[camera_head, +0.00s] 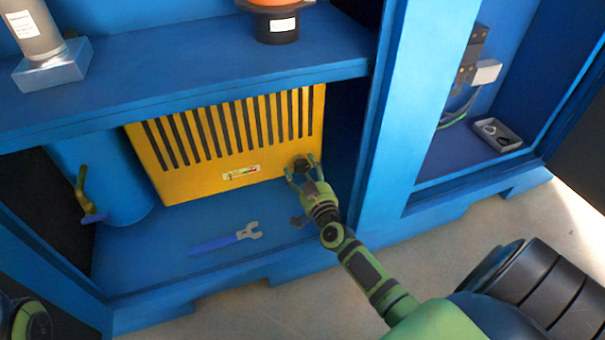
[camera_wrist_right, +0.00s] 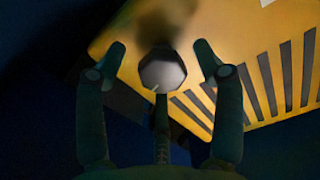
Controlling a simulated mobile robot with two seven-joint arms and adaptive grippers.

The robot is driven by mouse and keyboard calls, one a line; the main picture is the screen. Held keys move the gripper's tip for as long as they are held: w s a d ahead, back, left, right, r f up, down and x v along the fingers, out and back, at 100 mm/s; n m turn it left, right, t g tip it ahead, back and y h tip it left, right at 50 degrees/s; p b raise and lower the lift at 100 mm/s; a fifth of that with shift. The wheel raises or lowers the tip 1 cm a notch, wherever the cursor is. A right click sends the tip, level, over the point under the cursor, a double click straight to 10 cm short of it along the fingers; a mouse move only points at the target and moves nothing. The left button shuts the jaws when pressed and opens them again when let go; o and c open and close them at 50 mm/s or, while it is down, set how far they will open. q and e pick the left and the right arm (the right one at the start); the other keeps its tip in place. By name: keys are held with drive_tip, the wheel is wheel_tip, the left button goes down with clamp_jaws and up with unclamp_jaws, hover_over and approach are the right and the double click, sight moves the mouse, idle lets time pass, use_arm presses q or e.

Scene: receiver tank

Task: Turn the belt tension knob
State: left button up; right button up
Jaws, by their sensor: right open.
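The belt tension knob (camera_head: 302,165) is a small dark knob at the lower right of the yellow slotted guard (camera_head: 175,187). In the right wrist view the knob (camera_wrist_right: 162,72) shows a pale faceted end face with a small light mark. My right gripper (camera_head: 300,172) is open at the knob. In the wrist view its fingers (camera_wrist_right: 160,62) stand on either side of the knob, with gaps between, and a third finger is below. I cannot tell whether any finger touches it. A small label or gauge strip (camera_head: 241,173) is on the guard.
A blue wrench (camera_head: 225,239) lies on the cabinet floor. A blue cylinder (camera_head: 122,180) with a greenish lever (camera_head: 82,192) stands left of the guard. The blue shelf (camera_head: 190,82) is above, and a blue post (camera_head: 385,140) stands close right of my arm.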

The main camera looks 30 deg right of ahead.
drive_tip(key=shift+w+d, duration=0.1)
drive_tip(key=shift+w, duration=0.3)
drive_tip(key=c, duration=1.1)
drive_tip(key=shift+f, duration=0.15)
